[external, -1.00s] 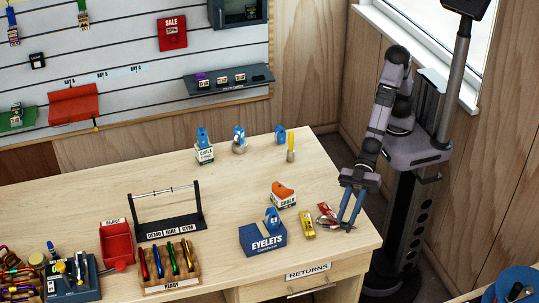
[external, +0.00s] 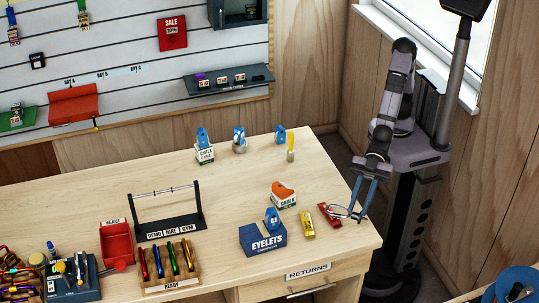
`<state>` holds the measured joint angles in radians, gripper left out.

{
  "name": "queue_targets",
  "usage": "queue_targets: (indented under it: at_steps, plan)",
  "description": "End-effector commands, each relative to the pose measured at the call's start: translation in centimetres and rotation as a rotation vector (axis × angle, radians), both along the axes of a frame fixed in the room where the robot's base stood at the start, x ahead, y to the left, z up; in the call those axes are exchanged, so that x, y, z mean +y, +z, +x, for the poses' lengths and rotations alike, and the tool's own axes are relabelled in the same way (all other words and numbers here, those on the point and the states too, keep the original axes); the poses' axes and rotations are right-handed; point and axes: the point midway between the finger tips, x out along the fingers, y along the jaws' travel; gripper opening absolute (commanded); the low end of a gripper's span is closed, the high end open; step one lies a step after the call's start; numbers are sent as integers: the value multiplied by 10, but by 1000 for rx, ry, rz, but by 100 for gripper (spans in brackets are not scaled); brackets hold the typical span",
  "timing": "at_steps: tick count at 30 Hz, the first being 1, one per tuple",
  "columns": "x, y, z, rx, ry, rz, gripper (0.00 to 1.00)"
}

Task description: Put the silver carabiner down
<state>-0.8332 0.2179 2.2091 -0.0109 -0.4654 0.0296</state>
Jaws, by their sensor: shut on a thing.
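My gripper (external: 358,213) is at the right end of the workbench, its blue fingers pointing down and shut on the silver carabiner (external: 339,211). The carabiner sticks out to the left from the fingertips, over or beside a red item (external: 325,211) on the bench. Its height above the bench is hard to tell, but it appears raised. The part between the fingers is hidden.
A yellow item (external: 307,224) lies left of the red one. A rack of carabiners (external: 172,270) and a red reject bin (external: 117,243) are at the left. The bench between is clear.

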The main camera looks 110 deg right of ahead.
Motion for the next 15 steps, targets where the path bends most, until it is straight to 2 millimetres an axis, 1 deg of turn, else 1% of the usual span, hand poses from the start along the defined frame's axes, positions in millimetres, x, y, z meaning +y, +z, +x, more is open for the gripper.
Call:
queue_targets:
  at_steps: [1, 5, 6, 8, 9, 12, 15]
  plan:
    - [12, -8, -15, -22, 33, -23, 0]
    - [42, -33, -57, -104, 119, -93, 0]
    - [51, -42, -70, -131, 145, -113, 0]
    - [62, -55, -91, -175, 181, -143, 0]
    - [68, -65, -105, -205, 203, -163, 0]
    - [82, -88, -138, -285, 236, -213, 0]
    - [90, -107, -163, -360, 233, -265, 0]
